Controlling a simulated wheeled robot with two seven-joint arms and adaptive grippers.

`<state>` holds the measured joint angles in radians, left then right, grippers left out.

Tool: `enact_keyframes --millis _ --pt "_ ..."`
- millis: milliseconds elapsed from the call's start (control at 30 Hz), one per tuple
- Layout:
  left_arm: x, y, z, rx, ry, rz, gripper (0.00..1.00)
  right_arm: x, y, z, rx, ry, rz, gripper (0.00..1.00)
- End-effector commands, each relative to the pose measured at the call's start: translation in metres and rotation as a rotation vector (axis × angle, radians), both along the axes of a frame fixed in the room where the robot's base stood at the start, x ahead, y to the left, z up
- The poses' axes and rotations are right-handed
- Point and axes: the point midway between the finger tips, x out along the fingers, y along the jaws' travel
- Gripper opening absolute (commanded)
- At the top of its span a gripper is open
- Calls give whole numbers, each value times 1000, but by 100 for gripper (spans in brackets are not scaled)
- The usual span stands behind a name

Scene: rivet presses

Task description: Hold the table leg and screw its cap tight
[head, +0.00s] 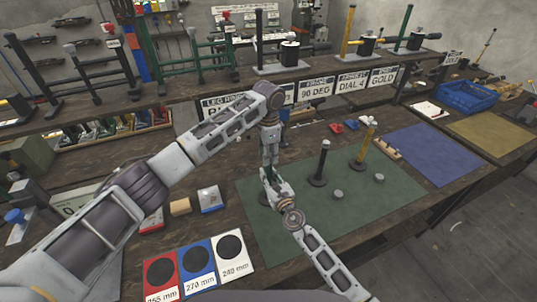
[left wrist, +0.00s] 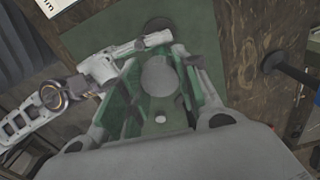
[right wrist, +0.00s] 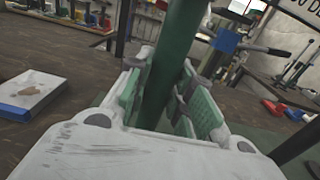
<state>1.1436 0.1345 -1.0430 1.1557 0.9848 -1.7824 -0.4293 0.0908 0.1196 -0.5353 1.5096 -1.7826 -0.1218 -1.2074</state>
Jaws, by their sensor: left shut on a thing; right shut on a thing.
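A green table leg (right wrist: 172,65) stands upright between the fingers of my right gripper (head: 269,178), which is shut on it. The right wrist view shows the green shaft running up between the pads. My left gripper (head: 269,155) points down from above and is shut on a round grey cap (left wrist: 160,75), seen between its green pads in the left wrist view. The cap sits above the right gripper, in line with the leg. The join between cap and leg is hidden, so I cannot tell how tight it is.
On the green mat (head: 330,225) stand a black leg (head: 321,165) and a yellow leg (head: 364,142), with loose grey caps (head: 338,194) nearby. Red, blue and white length cards (head: 197,268) lie in front. A raised shelf with labelled presses runs behind. A blue crate (head: 466,96) is far right.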

Motion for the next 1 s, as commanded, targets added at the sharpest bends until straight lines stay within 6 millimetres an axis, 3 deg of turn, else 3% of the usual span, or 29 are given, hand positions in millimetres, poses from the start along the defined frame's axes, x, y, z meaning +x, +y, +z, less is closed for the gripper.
enact_keyframes --millis 600,767,800,933,1000 --pt "0 1 0 1 -1 -485 4 0 0 0 0 0 -1 0" --pt "1 1 0 1 -1 -484 4 0 0 0 0 0 -1 0" --pt "1 1 0 1 -1 -484 37 0 0 0 0 0 -1 0" --pt "0 1 0 1 -1 -483 54 0 0 0 0 0 -1 0" --pt "0 1 0 0 -1 -482 57 0 0 0 0 0 -1 0"
